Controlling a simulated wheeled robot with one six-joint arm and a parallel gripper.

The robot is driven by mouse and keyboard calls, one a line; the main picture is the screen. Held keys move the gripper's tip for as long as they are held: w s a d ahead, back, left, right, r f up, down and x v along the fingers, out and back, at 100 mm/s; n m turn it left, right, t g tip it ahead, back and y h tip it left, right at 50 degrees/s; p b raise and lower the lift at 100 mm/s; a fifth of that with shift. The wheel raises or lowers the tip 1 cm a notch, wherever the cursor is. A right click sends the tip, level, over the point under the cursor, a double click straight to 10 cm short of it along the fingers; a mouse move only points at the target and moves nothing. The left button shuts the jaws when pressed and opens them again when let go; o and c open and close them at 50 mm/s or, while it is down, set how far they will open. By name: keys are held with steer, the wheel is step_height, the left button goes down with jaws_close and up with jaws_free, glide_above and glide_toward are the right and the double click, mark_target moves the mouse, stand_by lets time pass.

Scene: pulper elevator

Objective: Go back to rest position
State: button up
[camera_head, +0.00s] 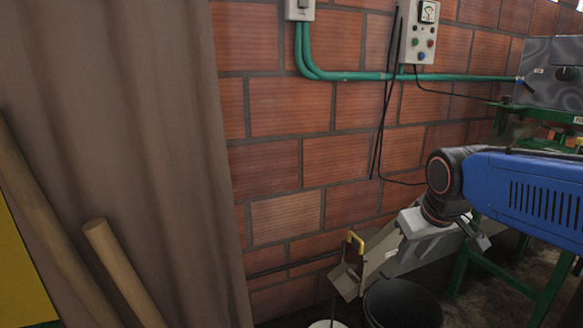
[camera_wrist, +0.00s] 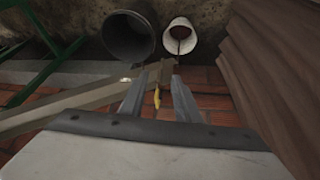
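My gripper (camera_wrist: 158,82) shows in the wrist view with its two grey fingers apart and nothing clasped between them. A yellow handle (camera_wrist: 157,98) appears in the gap between the fingers in that view; I cannot tell how far beyond them it is. In the head view the yellow handle (camera_head: 355,242) stands on the end of a pale metal chute (camera_head: 348,280), left of my gripper's grey body. The fingertips are hard to make out against the chute there.
A black bucket (camera_head: 403,303) and a white bucket (camera_head: 327,324) stand below the chute. A brown curtain (camera_head: 120,120) and wooden poles (camera_head: 125,272) are at left. A control box (camera_head: 419,32) hangs on the brick wall. A green-framed machine (camera_head: 552,72) is at right.

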steer(key=s+d+f+m, duration=0.1)
steer(key=s+f, duration=0.3)
steer(key=s, duration=0.3)
steer(key=s+d+f+m, duration=0.1)
steer(key=s+f, duration=0.3)
steer(key=s, duration=0.4)
steer(key=shift+s+f, duration=0.15)
